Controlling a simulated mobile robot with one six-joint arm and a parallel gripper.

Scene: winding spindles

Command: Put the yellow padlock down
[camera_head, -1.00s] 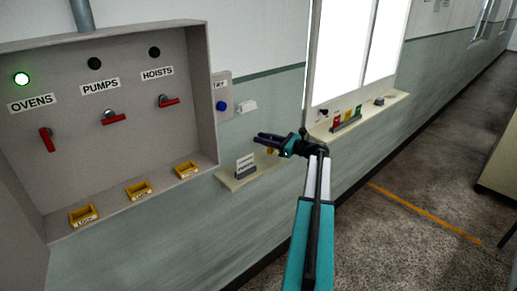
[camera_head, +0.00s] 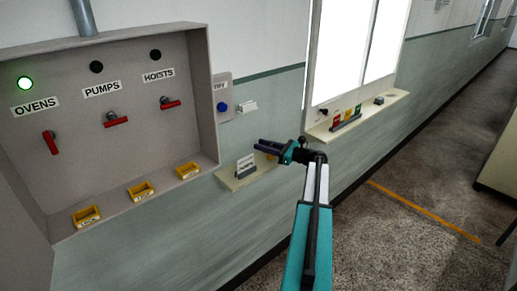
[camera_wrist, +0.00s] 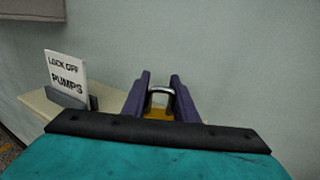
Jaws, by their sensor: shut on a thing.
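The yellow padlock (camera_wrist: 158,112) shows in the wrist view between the two dark fingers of my gripper (camera_wrist: 158,88). Its silver shackle stands up between the fingertips, and its body is partly hidden by the gripper. The fingers are shut on it. In the head view my gripper (camera_head: 275,147) is over or close by the small cream shelf (camera_head: 231,184), and a bit of yellow shows just behind it. I cannot tell whether the padlock touches the shelf.
A card reading LOCK OFF PUMPS (camera_wrist: 67,78) stands in a holder on the shelf, left of my gripper. The grey panel (camera_head: 130,45) has red handles and yellow trays (camera_head: 141,191) at left. A window ledge (camera_head: 385,112) with coloured items is at right.

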